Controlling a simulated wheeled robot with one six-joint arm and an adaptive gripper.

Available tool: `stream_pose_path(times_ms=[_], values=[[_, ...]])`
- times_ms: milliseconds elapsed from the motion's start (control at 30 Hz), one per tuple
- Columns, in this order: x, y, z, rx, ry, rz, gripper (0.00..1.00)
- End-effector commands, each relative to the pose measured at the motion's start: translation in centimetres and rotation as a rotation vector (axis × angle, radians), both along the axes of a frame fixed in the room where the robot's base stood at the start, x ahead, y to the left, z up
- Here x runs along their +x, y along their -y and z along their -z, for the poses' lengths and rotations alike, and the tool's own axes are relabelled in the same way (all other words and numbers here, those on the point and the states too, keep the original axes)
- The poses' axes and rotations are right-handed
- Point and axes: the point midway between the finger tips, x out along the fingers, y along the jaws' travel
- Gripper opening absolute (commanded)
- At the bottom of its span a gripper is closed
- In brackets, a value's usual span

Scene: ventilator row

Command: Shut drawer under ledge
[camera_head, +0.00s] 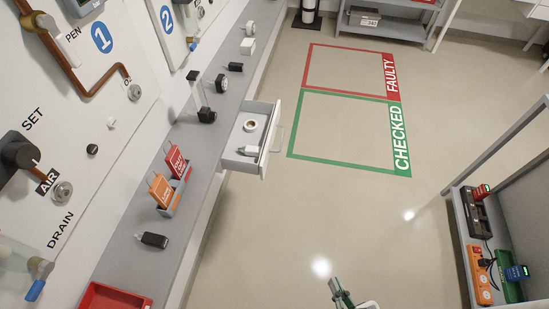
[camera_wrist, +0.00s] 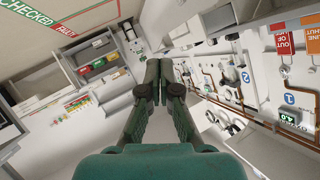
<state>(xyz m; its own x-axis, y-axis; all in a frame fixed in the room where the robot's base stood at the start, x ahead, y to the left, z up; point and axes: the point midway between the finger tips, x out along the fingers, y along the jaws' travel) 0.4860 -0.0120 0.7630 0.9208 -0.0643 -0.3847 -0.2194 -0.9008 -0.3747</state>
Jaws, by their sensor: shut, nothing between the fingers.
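The drawer (camera_head: 271,135) under the grey ledge (camera_head: 188,142) stands pulled out over the floor in the head view, its white front facing right with a thin handle. A roll of tape and a small white item lie inside it. My gripper (camera_wrist: 160,66) is shut and empty, its green fingers together in the wrist view. In the head view a green part of my arm end shows at the bottom edge, well below and right of the drawer and apart from it. I cannot make out the drawer in the wrist view.
On the ledge stand orange and red tags in a holder (camera_head: 169,197), a black item (camera_head: 152,240) and a red tray (camera_head: 113,298). A grey shelf unit (camera_head: 462,225) stands at the right. The floor (camera_head: 240,245) between is clear, with green and red marked areas beyond.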

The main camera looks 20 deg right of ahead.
Motion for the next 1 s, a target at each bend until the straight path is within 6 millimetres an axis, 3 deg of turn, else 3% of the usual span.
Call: stream_pose_path(times_ms=[200, 467, 633, 800, 1000], values=[[6.5, -0.1, 5.7, 0.281, -0.016, 0.069, 0.0], [15.5, 0.0, 8.9, 0.618, 0.016, 0.08, 0.0], [22.1, 0.9, 8.4, 0.832, 0.078, 0.049, 0.0], [28.0, 2.5, 6.2, 1.016, 0.156, -0.003, 0.0], [31.7, 4.2, 3.8, 1.137, 0.224, -0.053, 0.0]])
